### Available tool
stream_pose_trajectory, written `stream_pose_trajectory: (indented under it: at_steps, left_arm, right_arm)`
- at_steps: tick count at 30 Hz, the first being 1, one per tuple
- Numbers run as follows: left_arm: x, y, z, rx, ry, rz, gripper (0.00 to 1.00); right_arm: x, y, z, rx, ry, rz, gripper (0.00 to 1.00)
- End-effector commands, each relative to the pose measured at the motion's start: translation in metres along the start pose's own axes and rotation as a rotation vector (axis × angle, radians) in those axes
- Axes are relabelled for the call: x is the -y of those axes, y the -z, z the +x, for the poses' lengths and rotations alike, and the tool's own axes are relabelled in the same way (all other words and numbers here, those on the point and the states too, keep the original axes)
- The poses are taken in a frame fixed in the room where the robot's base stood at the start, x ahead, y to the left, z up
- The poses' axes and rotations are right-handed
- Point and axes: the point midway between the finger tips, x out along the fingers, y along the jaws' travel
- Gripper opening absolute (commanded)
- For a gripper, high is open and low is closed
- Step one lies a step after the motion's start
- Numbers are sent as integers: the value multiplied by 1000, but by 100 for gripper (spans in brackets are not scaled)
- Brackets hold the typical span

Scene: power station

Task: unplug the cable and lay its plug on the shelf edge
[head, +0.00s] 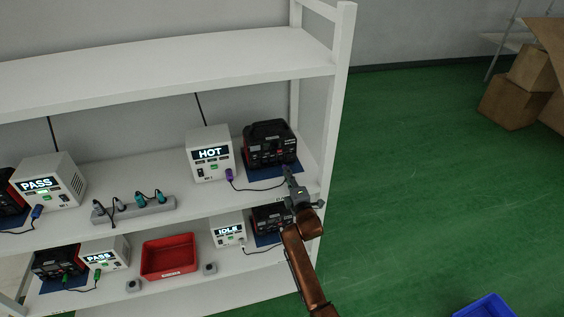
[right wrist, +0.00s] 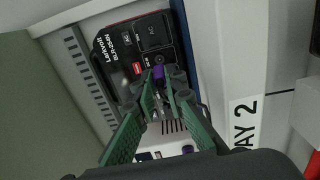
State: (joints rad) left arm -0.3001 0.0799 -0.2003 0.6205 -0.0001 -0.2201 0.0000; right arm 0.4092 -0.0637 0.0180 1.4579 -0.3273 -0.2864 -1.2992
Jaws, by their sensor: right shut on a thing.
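A black power station (head: 270,145) stands on a blue mat on the middle shelf, right of a white box reading HOT (head: 209,153). A dark cable (head: 258,188) runs from a purple plug (head: 229,174) at the HOT box towards the power station's front. My right gripper (head: 288,173) is at the lower right of that front. In the right wrist view its green fingers (right wrist: 164,88) are shut on a purple plug (right wrist: 158,72) against the power station (right wrist: 135,60). The fingers partly hide the plug, so I cannot tell whether it is seated. My left gripper is out of view.
The shelf edge (right wrist: 244,110) carries a label ending in "AY 2". A power strip (head: 134,209) and a PASS box (head: 47,182) are further left. Below are a red bin (head: 169,257) and an IDLE box (head: 227,230). The green floor at right is mostly clear.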

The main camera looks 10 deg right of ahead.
Motion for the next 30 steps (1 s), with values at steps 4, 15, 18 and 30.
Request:
stream_pose_trajectory:
  at_steps: [4, 15, 18, 30]
  left_arm:
    - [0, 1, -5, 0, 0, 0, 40]
    - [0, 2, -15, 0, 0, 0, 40]
    - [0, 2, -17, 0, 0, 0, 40]
    - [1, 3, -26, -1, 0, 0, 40]
  right_arm:
    - [-1, 0, -6, 0, 0, 0, 0]
    - [-2, 0, -20, 0, -1, 0, 0]
    - [0, 0, -24, 0, 1, 0, 0]
    - [-1, 0, -39, 0, 1, 0, 0]
